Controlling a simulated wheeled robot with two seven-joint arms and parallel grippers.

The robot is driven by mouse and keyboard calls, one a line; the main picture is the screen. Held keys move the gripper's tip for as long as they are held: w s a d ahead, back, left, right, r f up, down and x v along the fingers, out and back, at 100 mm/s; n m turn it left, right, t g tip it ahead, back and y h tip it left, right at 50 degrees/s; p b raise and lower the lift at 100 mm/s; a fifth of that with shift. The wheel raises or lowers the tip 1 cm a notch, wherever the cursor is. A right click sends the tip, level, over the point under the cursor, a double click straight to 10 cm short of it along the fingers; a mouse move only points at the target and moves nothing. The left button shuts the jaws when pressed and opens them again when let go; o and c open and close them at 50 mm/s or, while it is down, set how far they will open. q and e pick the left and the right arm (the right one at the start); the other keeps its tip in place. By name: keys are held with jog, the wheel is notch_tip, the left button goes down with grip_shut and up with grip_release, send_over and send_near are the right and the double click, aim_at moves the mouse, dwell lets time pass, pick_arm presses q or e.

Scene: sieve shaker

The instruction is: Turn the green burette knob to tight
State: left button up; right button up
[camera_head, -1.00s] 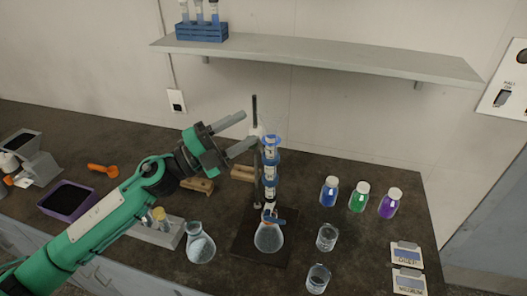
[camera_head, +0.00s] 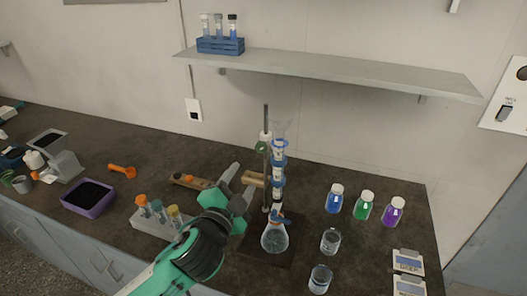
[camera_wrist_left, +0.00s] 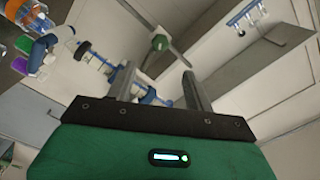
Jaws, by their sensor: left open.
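The green burette knob (camera_head: 261,147) is on the stand at the upper left of the burette (camera_head: 276,172), and it also shows in the left wrist view (camera_wrist_left: 160,42) beyond my fingertips. The burette is upright, with blue clamps and a flask (camera_head: 275,238) below it. My left gripper (camera_head: 244,177) is open and empty, below and left of the knob and apart from it. In the left wrist view the gripper's two fingers (camera_wrist_left: 159,80) are spread with the knob seen past the gap between them. My right gripper is not in view.
Two beakers (camera_head: 330,241) stand right of the stand base (camera_head: 262,254). Blue, green and purple bottles (camera_head: 367,206) are farther right. A tube rack (camera_head: 165,226) is left of my arm. A wall shelf (camera_head: 330,72) hangs above the back of the bench.

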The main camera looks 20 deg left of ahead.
aim_at(260, 149)
pick_arm(q)
jog(key=w+p, duration=0.1)
jog(key=w, duration=0.5)
jog(key=w+p, duration=0.2)
jog(key=w, duration=0.4)
jog(key=shift+d+p, duration=0.2)
jog(key=shift+p, duration=0.1)
jog(key=shift+w, duration=0.45)
jog(key=c, duration=1)
